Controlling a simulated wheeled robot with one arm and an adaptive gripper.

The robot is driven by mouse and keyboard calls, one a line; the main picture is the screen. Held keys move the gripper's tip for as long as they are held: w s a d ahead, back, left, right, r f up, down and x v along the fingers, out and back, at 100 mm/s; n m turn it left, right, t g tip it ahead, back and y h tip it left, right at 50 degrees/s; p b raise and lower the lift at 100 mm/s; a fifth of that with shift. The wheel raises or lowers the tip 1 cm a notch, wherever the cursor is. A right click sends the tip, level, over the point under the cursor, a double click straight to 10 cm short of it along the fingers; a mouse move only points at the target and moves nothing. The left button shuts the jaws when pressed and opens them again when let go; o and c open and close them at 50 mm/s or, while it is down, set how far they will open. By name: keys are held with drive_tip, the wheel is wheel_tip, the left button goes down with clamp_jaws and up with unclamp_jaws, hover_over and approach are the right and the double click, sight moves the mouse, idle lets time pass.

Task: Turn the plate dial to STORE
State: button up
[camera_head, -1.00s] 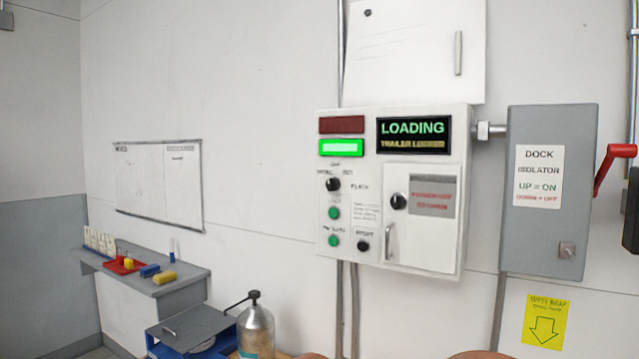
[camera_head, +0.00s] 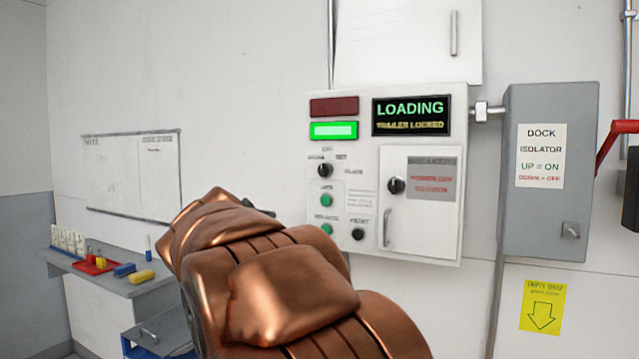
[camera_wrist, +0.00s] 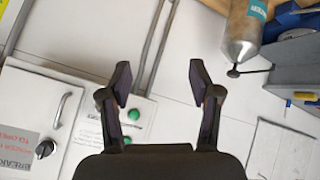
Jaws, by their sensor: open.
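The plate dial (camera_head: 325,170) is a small black knob on the white control box (camera_head: 384,271), at upper left below the lit green lamp. Its label lettering is too blurred to tell its setting. Two green buttons (camera_head: 326,200) sit below it; they also show in the wrist view (camera_wrist: 134,114). My gripper (camera_wrist: 160,82) is open and empty, its fingers spread in front of the wall and panel edge. In the head view it is mostly hidden behind my copper arm, left of the box. The dial is not visible in the wrist view.
The display (camera_head: 411,117) reads LOADING, TRAILER LOCKED. A breaker door with a black knob (camera_head: 396,185) and handle is right of the dial. The grey isolator box (camera_head: 545,225) with a red lever stands further right.

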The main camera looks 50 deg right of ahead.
drive_tip(key=w+d+r+m+h+b, duration=0.2)
drive_tip(key=w+d+r+m+h, duration=0.3)
drive_tip(key=d+r, duration=0.55)
drive_tip(key=m+h+b, duration=0.1)
drive_tip(key=m+h, duration=0.3)
approach(321, 170)
drive_tip(key=d, duration=0.3)
drive_tip(key=shift+t, duration=0.4)
drive_tip(key=p+x, duration=0.2)
drive_tip(key=x, duration=0.5)
drive_tip(key=shift+w+f, duration=0.1)
drive_tip(key=shift+w, duration=0.05)
drive_tip(key=shift+a, duration=0.1)
drive_tip(key=c, duration=1.1)
drive_tip(key=shift+c, duration=0.2)
